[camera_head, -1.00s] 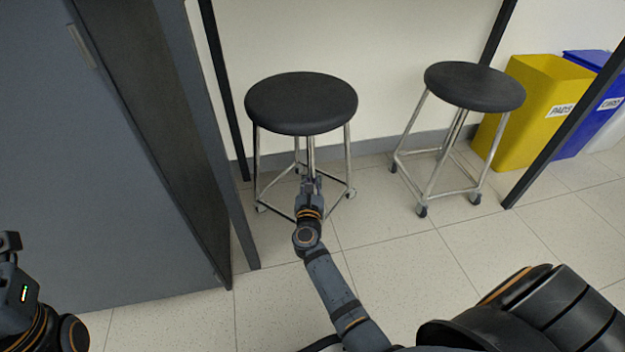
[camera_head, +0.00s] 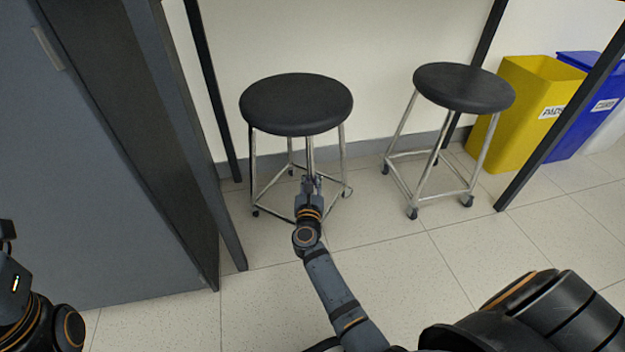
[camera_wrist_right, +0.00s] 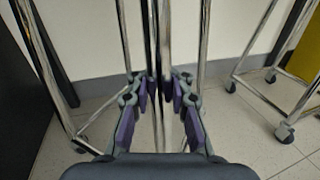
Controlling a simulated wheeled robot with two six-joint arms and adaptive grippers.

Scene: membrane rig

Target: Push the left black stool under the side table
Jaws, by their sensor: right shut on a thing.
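The left black stool (camera_head: 296,104) stands upright, with a round black seat and shiny metal legs. My right gripper (camera_head: 311,184) is at its metal supports below the seat. In the right wrist view the fingers (camera_wrist_right: 160,98) are shut around an upright metal bar of the stool (camera_wrist_right: 162,50). The side table shows only as dark slanting legs, one at front right (camera_head: 560,125); its top is out of view. The stool is between the front left and back legs. My left gripper (camera_head: 6,236) is partly cut off at the left edge; its jaws cannot be made out.
A second black stool (camera_head: 464,88) stands to the right. A yellow bin (camera_head: 525,110) and a blue bin (camera_head: 590,105) stand beyond the front right table leg. A grey cabinet panel (camera_head: 90,200) is close on the left. The wall (camera_head: 380,90) is behind; tiled floor lies clear in front.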

